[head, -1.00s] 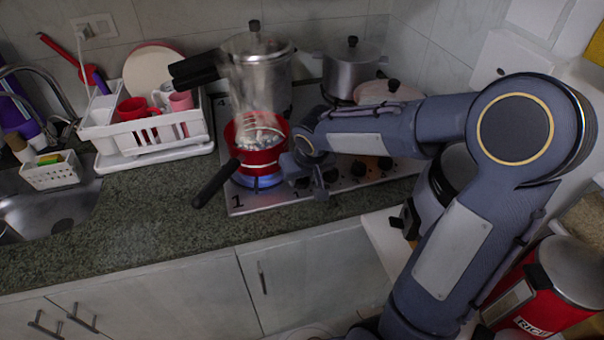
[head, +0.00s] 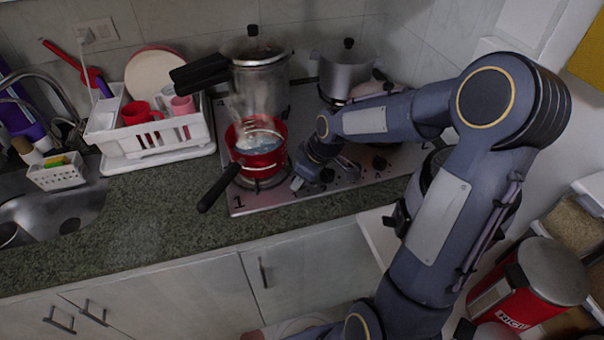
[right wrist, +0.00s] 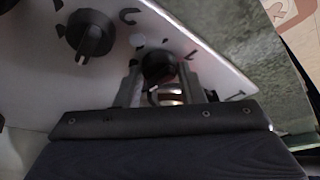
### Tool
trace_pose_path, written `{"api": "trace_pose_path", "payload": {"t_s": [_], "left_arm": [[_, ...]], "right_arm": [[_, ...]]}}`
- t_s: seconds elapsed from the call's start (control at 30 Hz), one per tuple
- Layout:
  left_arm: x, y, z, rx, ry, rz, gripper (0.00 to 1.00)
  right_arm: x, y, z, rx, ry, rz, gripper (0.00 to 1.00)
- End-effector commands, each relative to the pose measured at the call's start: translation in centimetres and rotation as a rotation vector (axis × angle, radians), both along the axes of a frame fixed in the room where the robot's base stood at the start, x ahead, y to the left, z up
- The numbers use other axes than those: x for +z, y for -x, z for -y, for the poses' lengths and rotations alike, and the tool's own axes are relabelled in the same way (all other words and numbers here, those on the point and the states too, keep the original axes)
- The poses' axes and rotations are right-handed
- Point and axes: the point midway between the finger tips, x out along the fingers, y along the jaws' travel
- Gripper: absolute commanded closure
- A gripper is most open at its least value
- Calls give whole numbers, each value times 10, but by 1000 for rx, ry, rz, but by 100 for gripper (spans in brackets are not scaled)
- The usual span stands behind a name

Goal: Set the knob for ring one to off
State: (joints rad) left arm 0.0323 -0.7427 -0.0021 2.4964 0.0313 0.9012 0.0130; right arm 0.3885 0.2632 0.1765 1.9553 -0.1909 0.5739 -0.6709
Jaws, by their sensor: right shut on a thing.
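A red pan (head: 256,160) with a black handle stands on the front-left ring of the steel stove (head: 240,207), near a printed "1". No blue flame shows under it now, and steam still rises above it. My right gripper (head: 305,178) is at the stove's front edge, right of the pan. In the right wrist view my right gripper (right wrist: 160,78) is shut on a black knob (right wrist: 158,66), its fingers on either side. A second black knob (right wrist: 90,40) is to the left, free. The held knob is mostly hidden in the head view. My left gripper is not in view.
A steel pressure cooker (head: 258,85) stands behind the pan and a grey pot (head: 345,72) at the back right.

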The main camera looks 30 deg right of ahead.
Motion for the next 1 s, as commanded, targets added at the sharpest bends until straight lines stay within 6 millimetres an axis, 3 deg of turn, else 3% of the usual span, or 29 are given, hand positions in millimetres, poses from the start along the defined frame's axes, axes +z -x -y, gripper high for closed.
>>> {"api": "trace_pose_path", "payload": {"t_s": [0.57, 0.6, 0.73, 1.0], "left_arm": [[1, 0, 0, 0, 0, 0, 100], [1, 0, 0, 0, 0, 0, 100], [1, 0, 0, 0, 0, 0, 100], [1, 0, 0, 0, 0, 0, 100]], "right_arm": [[1, -1, 1, 39, 4, 4, 88], [1, -1, 1, 39, 4, 4, 62], [1, -1, 1, 38, 3, 3, 45], [1, 0, 1, 37, 2, 1, 43]]}}
